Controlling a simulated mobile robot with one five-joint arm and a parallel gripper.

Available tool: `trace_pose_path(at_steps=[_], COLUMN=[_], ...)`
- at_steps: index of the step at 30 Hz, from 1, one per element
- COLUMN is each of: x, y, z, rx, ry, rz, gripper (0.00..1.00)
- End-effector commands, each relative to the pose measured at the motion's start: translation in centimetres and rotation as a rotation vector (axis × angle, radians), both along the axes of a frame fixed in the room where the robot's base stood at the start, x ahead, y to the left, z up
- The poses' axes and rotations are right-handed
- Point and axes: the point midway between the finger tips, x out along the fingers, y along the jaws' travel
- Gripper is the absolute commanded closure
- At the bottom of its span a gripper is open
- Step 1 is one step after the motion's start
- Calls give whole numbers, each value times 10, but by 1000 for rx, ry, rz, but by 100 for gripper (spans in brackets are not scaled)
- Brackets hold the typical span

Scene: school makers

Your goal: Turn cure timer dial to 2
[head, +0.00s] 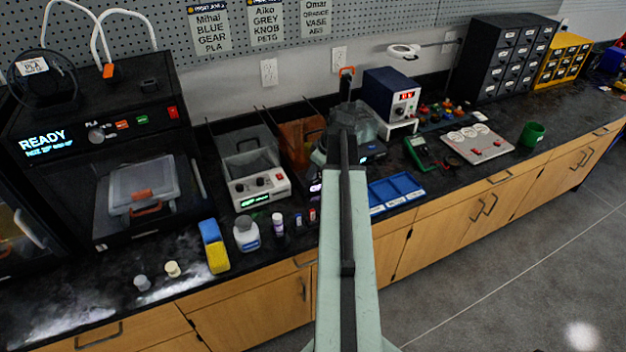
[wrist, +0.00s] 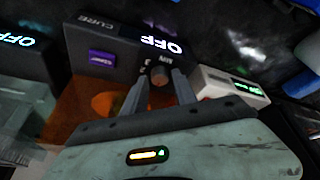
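The cure timer dial (wrist: 160,73) is a small dark round knob in the wrist view, on the dark front panel of the cure unit (wrist: 115,50). The panel looks upside down there, with "CURE" lettering, a lit "OFF" display (wrist: 162,44) and a purple button (wrist: 103,58). My gripper (wrist: 159,82) is open, with one finger on each side of the dial and narrow gaps; I cannot tell if either finger touches it. The number the dial points to is unreadable. In the head view, the orange cure unit (head: 298,140) is partly behind my arm, which hides the dial and fingertips.
A white unit with a green display (head: 262,188) stands left of the cure unit. Bottles (head: 246,233) stand in front of it. A blue tray (head: 395,190) lies right of my arm. Another unit with an "OFF" display (wrist: 25,50) is close by in the wrist view.

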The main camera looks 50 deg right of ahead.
Motion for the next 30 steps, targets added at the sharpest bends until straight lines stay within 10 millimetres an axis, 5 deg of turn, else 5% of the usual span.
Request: trace_pose_path(at_steps=[8,12,14,30], x=[2,2,0,2], y=[0,0,11,6], z=[-2,-2,-2,-3], rx=[0,0,-1,-2], ry=[0,0,0,3], rz=[0,0,2,-186], gripper=[69,100,100,100])
